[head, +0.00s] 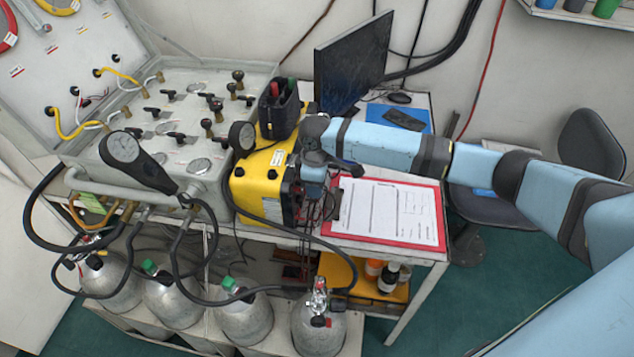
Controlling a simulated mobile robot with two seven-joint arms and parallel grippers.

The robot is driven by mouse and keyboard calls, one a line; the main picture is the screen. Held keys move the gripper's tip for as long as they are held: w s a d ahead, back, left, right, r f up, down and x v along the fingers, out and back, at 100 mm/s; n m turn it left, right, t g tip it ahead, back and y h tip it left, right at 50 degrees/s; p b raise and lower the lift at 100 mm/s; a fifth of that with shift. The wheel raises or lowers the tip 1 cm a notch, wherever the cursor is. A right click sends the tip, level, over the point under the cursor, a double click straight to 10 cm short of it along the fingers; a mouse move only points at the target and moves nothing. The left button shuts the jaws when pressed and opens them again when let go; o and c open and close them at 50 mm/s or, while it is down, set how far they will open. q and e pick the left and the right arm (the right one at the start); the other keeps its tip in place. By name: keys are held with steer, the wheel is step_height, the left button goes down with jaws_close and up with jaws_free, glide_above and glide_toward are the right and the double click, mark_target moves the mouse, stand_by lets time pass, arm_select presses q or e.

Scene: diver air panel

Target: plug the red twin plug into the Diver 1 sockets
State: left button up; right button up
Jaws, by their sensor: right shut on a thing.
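My right gripper (318,178) points down at the right side of the yellow box (262,178), close against it. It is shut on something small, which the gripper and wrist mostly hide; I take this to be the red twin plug. Thin dark red and black leads hang just below the fingers. The Diver 1 sockets cannot be made out; the gripper covers part of the box's right end. Whether the plug touches the box cannot be told. My left gripper is out of view.
A grey gauge panel (205,165) with knobs and hoses stands left of the box. A black holder (280,112) sits on the box. A red clipboard (437,243) lies to the right, with a monitor (350,60) behind. Gas cylinders (245,318) stand below.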

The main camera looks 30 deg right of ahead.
steer(key=shift+w+a+p, duration=0.25)
steer(key=shift+a+p, duration=0.05)
steer(key=shift+p, duration=0.2)
stand_by(1.1)
steer(key=o, duration=1.1)
